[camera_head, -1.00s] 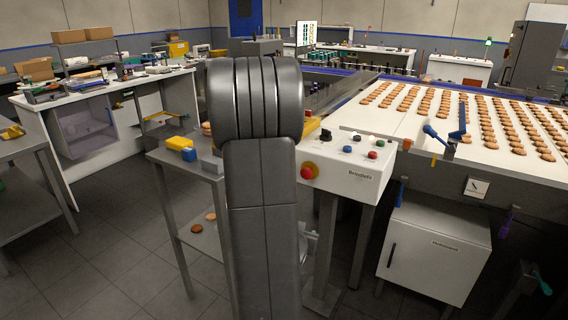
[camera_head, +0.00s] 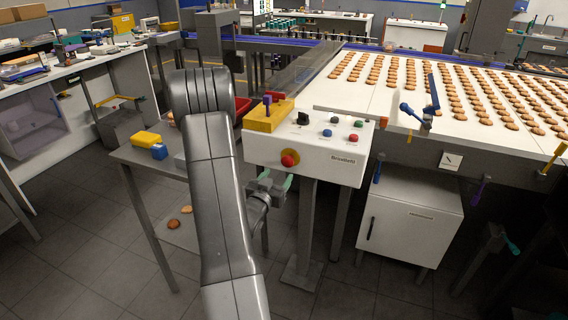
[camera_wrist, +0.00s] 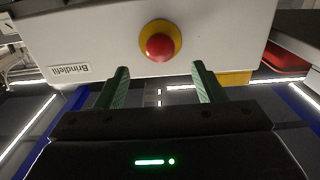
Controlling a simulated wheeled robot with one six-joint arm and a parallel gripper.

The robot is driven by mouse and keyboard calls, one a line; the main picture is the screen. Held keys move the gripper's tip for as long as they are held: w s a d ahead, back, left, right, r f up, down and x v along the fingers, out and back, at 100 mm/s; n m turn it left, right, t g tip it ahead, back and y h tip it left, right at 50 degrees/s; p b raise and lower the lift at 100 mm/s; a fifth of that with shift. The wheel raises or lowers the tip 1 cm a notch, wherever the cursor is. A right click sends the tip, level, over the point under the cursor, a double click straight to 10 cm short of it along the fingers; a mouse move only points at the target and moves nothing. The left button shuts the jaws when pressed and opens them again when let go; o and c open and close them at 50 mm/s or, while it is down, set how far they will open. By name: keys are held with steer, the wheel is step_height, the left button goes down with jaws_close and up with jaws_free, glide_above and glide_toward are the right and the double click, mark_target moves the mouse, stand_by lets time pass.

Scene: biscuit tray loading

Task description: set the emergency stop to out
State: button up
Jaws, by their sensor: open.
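The emergency stop (camera_head: 289,159) is a red mushroom button on a yellow round base, on the front face of a white control box (camera_head: 335,165). In the wrist view the emergency stop (camera_wrist: 159,45) is beyond the fingertips, near the middle between them. I cannot tell from its look whether it is in or out. My gripper (camera_head: 274,182) is just below and left of the button in the head view, with green fingers apart and nothing between them. In the wrist view my gripper (camera_wrist: 159,70) is open and does not touch the button.
The box top has a black knob (camera_head: 303,118), several coloured buttons and a yellow block (camera_head: 268,117). A conveyor (camera_head: 430,65) with rows of biscuits stands behind. A white cabinet (camera_head: 410,222) is at right. A side table (camera_head: 140,158) is left of my arm.

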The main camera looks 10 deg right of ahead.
mark_target(286, 164)
steer(key=p+x, duration=0.1)
steer(key=x, duration=0.6)
steer(key=shift+w+d, duration=0.1)
steer(key=shift+w, duration=0.05)
jaws_close()
steer(key=shift+s+a+f+b, duration=0.2)
steer(key=shift+s+a+b, duration=0.15)
steer(key=shift+b, duration=0.4)
steer(key=shift+s+a+b, duration=0.15)
steer(key=shift+s+b, duration=0.2)
steer(key=shift+b, duration=0.05)
steer(key=shift+r, duration=0.1)
jaws_free()
steer(key=shift+s+a, duration=0.1)
